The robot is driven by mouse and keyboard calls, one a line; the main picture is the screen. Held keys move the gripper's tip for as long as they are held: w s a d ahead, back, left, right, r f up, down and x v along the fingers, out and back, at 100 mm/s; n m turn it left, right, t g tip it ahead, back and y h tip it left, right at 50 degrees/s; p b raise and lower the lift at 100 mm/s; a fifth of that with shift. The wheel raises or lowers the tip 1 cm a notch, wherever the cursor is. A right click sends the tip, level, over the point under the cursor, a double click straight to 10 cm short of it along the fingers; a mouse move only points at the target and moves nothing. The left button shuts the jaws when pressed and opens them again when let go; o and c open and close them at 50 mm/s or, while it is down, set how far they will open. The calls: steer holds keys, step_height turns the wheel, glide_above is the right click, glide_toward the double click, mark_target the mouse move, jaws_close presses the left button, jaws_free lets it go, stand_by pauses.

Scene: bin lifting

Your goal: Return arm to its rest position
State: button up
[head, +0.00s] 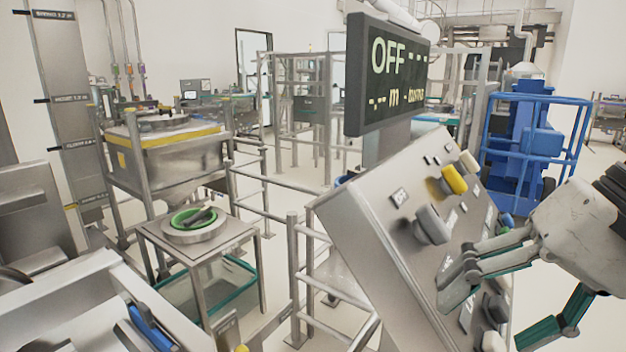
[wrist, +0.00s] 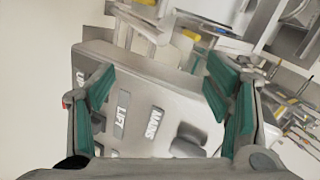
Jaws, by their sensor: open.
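My gripper (head: 462,280) is at the right of the head view, in front of the sloped grey control panel (head: 375,215). In the wrist view my gripper (wrist: 165,100) has its green-padded fingers spread wide, with nothing between them but the panel behind. The panel there shows labels such as LIFT (wrist: 122,121) and MAINS (wrist: 153,122). In the head view a grey knob (head: 433,225) and a yellow knob (head: 453,180) sit on the panel's upper part, clear of the fingers. The fingers hide part of the lower panel. I cannot tell whether they touch it.
A dark display (head: 388,75) above the panel reads OFF. A steel bin (head: 168,160) stands in a frame at left, behind a small table (head: 165,243) and steel railings (head: 270,210). A blue lift (head: 525,145) stands behind my arm. Some floor shows between them.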

steer(key=s+f+n+g+h, duration=0.1)
steer(key=s+f+n+h, duration=0.35)
steer(key=s+f, duration=0.4)
step_height(320, 180, up, 14)
steer(key=d+t+p, duration=0.1)
steer(key=t+p, duration=0.1)
steer(key=p, duration=1)
steer(key=shift+d+r+p, duration=0.15)
steer(key=shift+p, duration=0.2)
